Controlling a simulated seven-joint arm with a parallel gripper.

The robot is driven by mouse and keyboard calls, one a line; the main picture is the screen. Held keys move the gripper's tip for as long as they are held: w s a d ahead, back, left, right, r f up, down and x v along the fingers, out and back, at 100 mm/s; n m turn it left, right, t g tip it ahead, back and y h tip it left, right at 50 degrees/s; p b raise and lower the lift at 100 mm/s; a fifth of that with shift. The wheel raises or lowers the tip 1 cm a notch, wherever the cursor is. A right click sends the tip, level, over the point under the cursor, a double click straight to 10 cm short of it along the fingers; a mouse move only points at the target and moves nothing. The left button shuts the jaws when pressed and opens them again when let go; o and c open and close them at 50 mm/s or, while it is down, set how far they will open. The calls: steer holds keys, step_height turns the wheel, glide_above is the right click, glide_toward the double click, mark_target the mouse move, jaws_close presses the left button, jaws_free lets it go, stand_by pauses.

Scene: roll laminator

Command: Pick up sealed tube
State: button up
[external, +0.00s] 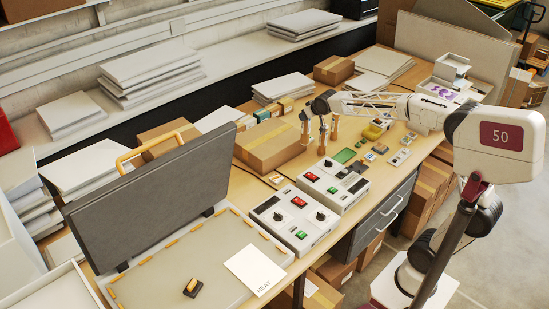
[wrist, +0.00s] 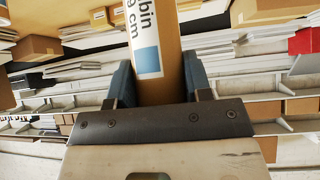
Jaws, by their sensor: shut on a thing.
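A tan cardboard tube (wrist: 171,70) with a white and blue printed label stands between the two fingers of my gripper (wrist: 156,66) in the wrist view. The fingers are shut on its sides, and its upper end runs out of the frame. In the external view my gripper (external: 319,118) is over the worktable, right of a large cardboard box. Slim brown upright shapes show around the fingers there. They are too small to tell which is the held tube or whether it touches the table.
Two control boxes (external: 295,220) with red and green buttons stand in front of my gripper. A laminator with a raised dark lid (external: 150,190) is at left. The cardboard box (external: 268,146) is close by. Small parts and a green tray (external: 345,156) lie to the right.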

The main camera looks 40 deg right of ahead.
steer(key=shift+w, duration=0.1)
stand_by(0.7)
steer(key=w+a+f+n, duration=0.1)
steer(key=w+a, duration=0.4)
steer(key=w, duration=0.1)
steer(key=shift+w+f+y, duration=0.3)
steer(key=shift+y, duration=0.1)
stand_by(0.5)
steer(key=w+f, duration=0.1)
steer(key=w, duration=1.5)
steer(key=shift+f, duration=0.3)
steer(key=shift+a, duration=0.1)
steer(key=shift+f, duration=1.85)
